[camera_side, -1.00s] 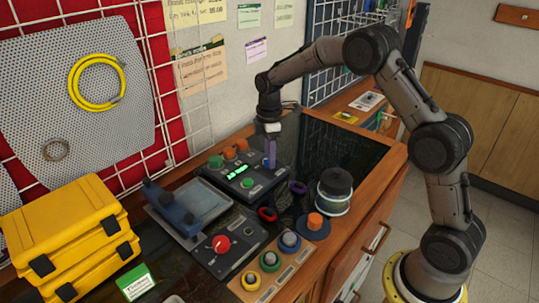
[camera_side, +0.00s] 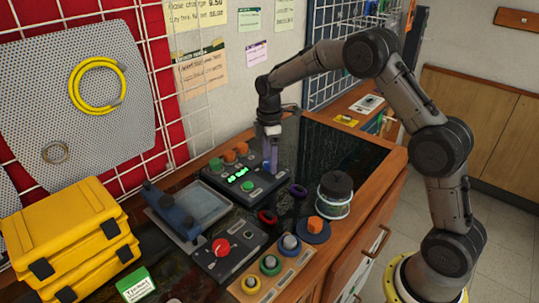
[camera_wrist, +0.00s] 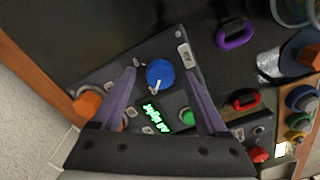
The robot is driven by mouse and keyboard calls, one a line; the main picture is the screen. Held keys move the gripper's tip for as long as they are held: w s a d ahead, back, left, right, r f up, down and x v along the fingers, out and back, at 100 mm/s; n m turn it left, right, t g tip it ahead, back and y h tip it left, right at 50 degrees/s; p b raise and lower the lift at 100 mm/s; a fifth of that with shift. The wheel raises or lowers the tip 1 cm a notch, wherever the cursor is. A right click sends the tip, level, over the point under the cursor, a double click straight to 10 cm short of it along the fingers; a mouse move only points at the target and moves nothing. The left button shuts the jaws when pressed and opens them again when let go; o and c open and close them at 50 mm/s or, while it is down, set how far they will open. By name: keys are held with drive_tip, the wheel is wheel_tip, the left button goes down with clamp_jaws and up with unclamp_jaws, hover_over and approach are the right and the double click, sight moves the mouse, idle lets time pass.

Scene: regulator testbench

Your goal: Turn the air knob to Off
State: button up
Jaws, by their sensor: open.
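A blue round knob (camera_wrist: 160,74) with a white pointer sits on a dark control panel (camera_wrist: 110,62) in the wrist view. Labels beside it are too small to read, so I cannot confirm which knob is the air knob. My gripper (camera_wrist: 161,80) is open, with its two purple fingers on either side of the blue knob. Whether they touch it is not clear. In the side view my gripper (camera_side: 270,158) points down at the back right of the panel (camera_side: 262,187), largely hiding the knob. The panel also has a green lit display (camera_wrist: 155,116) and a green button (camera_wrist: 187,116).
A red knob (camera_side: 221,246) is on a separate box in front. Yellow cases (camera_side: 65,232) are at left.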

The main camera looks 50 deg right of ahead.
wheel_tip(320, 180, up, 14)
idle(0.5)
